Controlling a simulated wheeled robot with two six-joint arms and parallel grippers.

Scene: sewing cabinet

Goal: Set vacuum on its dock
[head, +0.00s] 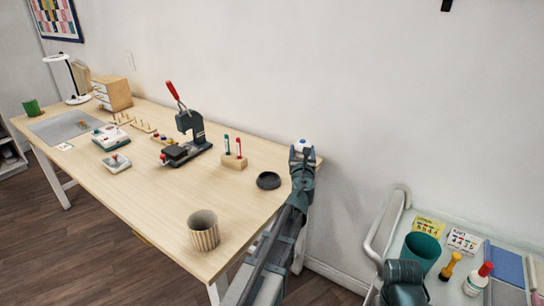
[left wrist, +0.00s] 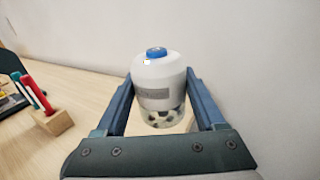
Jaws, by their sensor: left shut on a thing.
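The vacuum (left wrist: 158,72) is a small white rounded canister with a blue button on top, a grey label and a clear lower part with dark bits inside. My left gripper (head: 302,157) is shut on the vacuum, with one finger on each side. In the head view the vacuum's white top (head: 302,144) shows at the table's right end, near the wall. A dark round dish-like piece (head: 268,181), which looks like the dock, lies on the table just left of the gripper, apart from it. Its inside shows no vacuum. My right gripper's fingers are not visible.
A wooden block (head: 234,161) with red and green pens stands left of the dish. A press (head: 190,136) with a red handle is farther left. A striped cup (head: 203,231) stands near the front edge. A cart (head: 375,250) with bottles is at the right.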

